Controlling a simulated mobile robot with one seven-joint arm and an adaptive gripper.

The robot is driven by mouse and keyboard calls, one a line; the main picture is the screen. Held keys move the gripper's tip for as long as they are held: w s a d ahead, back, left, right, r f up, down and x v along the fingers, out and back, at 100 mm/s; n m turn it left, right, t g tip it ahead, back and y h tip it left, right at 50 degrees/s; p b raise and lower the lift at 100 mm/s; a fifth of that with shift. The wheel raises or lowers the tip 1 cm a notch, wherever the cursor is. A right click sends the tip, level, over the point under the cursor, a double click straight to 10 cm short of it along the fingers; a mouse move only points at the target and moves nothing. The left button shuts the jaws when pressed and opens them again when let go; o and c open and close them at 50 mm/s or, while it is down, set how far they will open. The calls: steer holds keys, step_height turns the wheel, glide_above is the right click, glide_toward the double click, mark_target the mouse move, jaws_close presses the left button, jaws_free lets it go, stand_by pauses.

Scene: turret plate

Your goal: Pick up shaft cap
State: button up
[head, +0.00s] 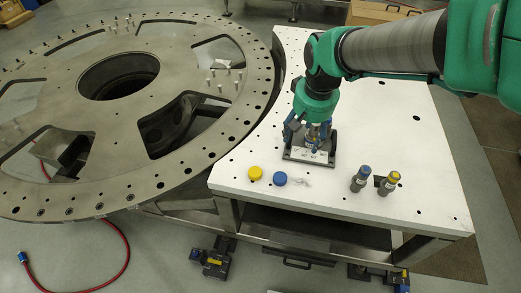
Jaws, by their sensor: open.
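My gripper (310,136) points down over a dark fixture plate (295,156) on the white table. It is open, with its fingers around or just above a small metallic part with some blue on it; I cannot tell whether they touch it. The arm and fingers hide most of that part. Two round caps, one yellow (255,173) and one blue (280,178), lie flat on the table to the lower left of the gripper. I cannot tell from the picture which piece is the shaft cap.
A grey cylinder with a blue top (360,179) and one with a yellow top (388,184) stand at the right front. Small light pieces (303,182) lie beside the blue cap. The big turret plate (100,125) fills the left. The white table (400,130) is clear at right.

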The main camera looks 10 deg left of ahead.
steer(key=w+a+f+n+g+p, duration=0.1)
steer(key=w+a+f+n+p, duration=0.1)
steer(key=a+f, duration=1)
steer(key=w+a, duration=0.1)
steer(key=a, duration=0.2)
steer(key=shift+a+f+g+h, duration=0.2)
steer(key=shift+a+g+h, duration=0.1)
steer(key=shift+g+h, duration=0.1)
steer(key=shift+f, duration=0.1)
glide_above(255, 171)
steer(key=shift+f, duration=4.2)
steer(key=shift+f+b, duration=0.4)
steer(key=shift+f, duration=2.2)
steer(key=c, duration=1)
